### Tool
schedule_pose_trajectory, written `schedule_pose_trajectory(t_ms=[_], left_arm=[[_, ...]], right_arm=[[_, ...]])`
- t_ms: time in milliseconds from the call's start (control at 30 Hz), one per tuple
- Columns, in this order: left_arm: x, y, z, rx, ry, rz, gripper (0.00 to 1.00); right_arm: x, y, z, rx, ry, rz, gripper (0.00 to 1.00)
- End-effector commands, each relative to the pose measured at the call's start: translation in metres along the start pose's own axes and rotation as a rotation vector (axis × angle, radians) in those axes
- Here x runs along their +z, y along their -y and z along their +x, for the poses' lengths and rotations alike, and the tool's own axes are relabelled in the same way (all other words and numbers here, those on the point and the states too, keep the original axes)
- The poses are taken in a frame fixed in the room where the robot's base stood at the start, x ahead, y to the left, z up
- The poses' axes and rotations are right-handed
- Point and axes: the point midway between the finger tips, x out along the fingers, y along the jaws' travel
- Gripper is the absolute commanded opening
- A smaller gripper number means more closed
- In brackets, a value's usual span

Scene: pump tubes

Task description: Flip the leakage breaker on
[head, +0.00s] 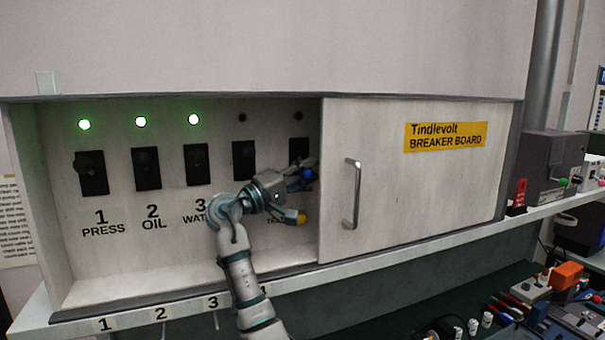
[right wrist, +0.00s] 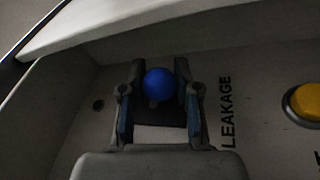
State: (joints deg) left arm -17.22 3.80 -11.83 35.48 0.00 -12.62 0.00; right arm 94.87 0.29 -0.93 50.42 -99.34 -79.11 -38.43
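The leakage breaker has a round blue knob (right wrist: 160,83) on a dark plate (right wrist: 160,112), with the LEAKAGE label (right wrist: 227,113) beside it in the right wrist view. The small lamp (right wrist: 98,104) there is dark. In the head view, the breaker's black plate (head: 299,148) is partly hidden by my right gripper (head: 304,178), and the blue shows between its fingers. The fingers (right wrist: 160,105) stand apart, one on each side of the knob; whether they touch it is unclear. My left gripper is not in view.
Other breakers, PRESS (head: 92,173), OIL (head: 147,169) and WATER (head: 197,164), have green lamps lit. A fourth (head: 244,160) has a dark lamp. A yellow button (right wrist: 305,103) lies past the label. A sliding door (head: 420,180) with a handle (head: 352,193) stands close at right.

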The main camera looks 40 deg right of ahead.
Motion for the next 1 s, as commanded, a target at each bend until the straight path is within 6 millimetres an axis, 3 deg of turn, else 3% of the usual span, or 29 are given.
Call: schedule_pose_trajectory(t_ms=[133, 433, 1000], left_arm=[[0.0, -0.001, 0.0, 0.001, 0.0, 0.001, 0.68], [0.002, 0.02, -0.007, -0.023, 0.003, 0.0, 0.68], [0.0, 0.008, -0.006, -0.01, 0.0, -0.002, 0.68]], right_arm=[[0.001, 0.003, 0.0, -0.011, 0.011, -0.005, 0.0], [0.001, -0.007, -0.005, -0.042, -0.018, -0.127, 0.0], [0.001, -0.01, -0.01, -0.035, -0.021, -0.123, 0.0]])
